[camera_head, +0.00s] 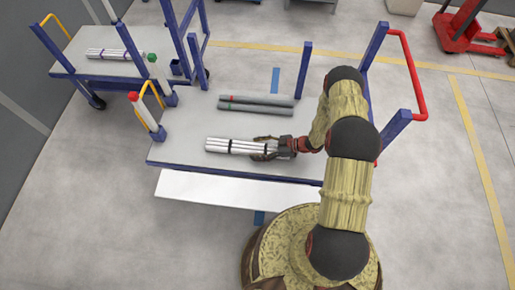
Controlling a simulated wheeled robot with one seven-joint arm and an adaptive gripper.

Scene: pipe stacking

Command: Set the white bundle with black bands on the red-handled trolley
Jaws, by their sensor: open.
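The white bundle (234,146) with black bands lies flat on the grey deck of the red-handled trolley (178,150), near its front edge. The bundle points left to right. My gripper (262,150) is open at the bundle's right end, low over the deck. Its dark fingers overlap that end, so I cannot tell whether they touch it. The trolley has blue posts and a red handle (415,80) on its right side.
Two grey pipes, one with a red band (255,99) and one with a green band (250,108), lie behind the bundle. Another trolley (75,68) with a purple-banded bundle (113,54) stands back left. A red pallet truck (460,28) is back right. Floor at right is clear.

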